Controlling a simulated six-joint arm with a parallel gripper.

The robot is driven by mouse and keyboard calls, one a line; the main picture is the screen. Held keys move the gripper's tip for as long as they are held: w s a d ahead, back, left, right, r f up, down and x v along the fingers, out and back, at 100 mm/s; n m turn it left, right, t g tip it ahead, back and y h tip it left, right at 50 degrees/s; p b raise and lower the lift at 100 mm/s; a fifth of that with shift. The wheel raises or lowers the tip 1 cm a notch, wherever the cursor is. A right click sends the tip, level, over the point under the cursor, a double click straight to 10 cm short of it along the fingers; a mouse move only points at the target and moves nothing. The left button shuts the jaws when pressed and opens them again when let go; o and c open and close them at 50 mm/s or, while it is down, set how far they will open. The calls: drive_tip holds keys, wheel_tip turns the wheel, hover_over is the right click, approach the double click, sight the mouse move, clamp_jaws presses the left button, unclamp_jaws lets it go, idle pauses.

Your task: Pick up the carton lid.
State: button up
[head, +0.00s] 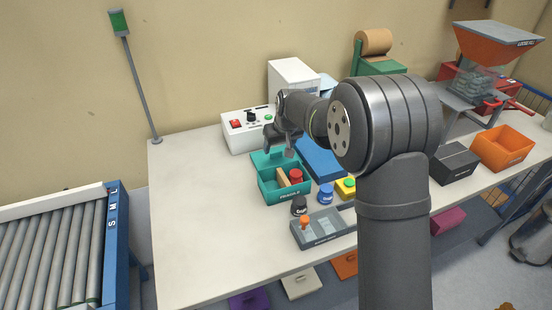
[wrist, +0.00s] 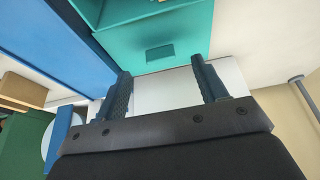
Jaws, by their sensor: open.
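A teal carton (head: 284,197) stands open on the table, holding a red-topped item (head: 296,175) and a tan piece (head: 283,178). Its teal lid (head: 264,159) shows raised at the carton's back edge; the arm hides part of it. In the wrist view a teal panel with a small darker square, which looks like the lid (wrist: 185,52), lies just beyond my fingertips. My gripper (head: 281,148) is above the back of the carton, by the lid. In the wrist view my gripper (wrist: 162,83) has its fingers wide apart with nothing held between them; contact with the lid cannot be told.
A white control box (head: 243,135) stands close behind the carton, and a blue slab (head: 321,160) lies to its right. The table's left side is clear.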

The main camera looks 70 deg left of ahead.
sight(277, 159)
drive_tip(key=shift+a+x, duration=0.2)
drive_tip(key=shift+x, duration=1.05)
drive_tip(key=shift+a+x, duration=0.2)
drive_tip(key=shift+x, duration=1.1)
drive_tip(key=shift+r, duration=0.15)
drive_tip(key=c, duration=1.1)
